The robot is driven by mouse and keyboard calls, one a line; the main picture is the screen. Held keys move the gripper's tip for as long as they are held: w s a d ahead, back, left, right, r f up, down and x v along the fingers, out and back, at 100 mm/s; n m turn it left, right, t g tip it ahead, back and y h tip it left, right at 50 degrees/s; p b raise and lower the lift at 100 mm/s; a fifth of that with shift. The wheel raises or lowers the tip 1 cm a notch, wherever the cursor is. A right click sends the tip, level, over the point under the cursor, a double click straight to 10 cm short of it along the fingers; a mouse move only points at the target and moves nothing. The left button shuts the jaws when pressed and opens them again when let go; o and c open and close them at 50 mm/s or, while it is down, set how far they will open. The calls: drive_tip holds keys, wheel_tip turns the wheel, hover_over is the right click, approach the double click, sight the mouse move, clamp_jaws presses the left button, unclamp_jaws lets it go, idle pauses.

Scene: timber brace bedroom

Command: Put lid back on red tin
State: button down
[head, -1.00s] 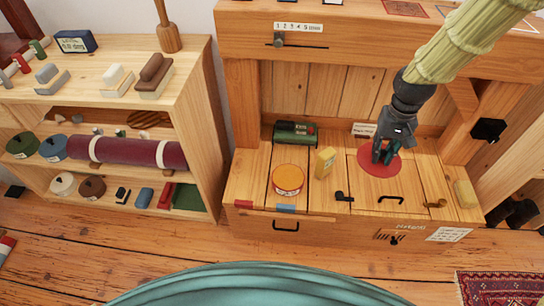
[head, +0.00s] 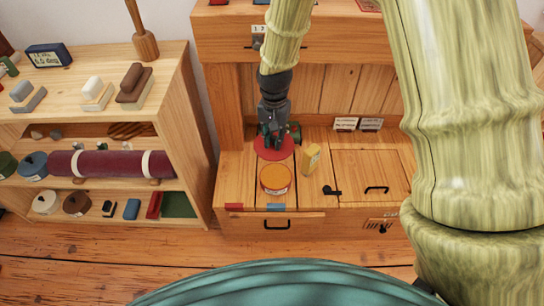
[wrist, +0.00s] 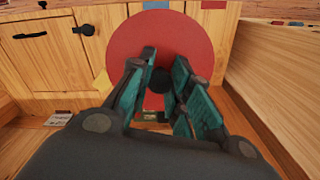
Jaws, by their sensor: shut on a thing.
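My gripper (head: 272,138) is shut on the dark knob of the round red lid (head: 274,152). In the head view the lid appears just behind the tin, above the bench and apart from the tin's top; its exact height is hard to tell. In the wrist view the lid (wrist: 185,40) is a wide red disc, with the knob between the fingers (wrist: 160,85).
A green object (head: 296,132) shows partly behind my gripper. A black latch (head: 332,191) and handle (head: 377,189) lie on the bench to the right. A filled shelf (head: 187,130) stands at left. My arm covers the right side.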

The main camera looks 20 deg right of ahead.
wheel_tip(320, 180, down, 6)
drive_tip(key=w+m+p, duration=0.2)
drive_tip(key=m, duration=0.9)
drive_tip(key=m+p, duration=0.2)
drive_tip(key=m, duration=1)
approach(276, 176)
drive_tip(key=shift+w+f+b, duration=0.1)
drive_tip(key=shift+f+b, duration=1.75)
drive_tip(key=shift+f, duration=1.1)
drive_tip(key=shift+p, duration=0.5)
drive_tip(key=shift+f+p, duration=0.15)
drive_tip(key=shift+p, duration=0.4)
drive_tip(key=c, duration=0.8)
unclamp_jaws()
drive_tip(key=shift+o, duration=0.2)
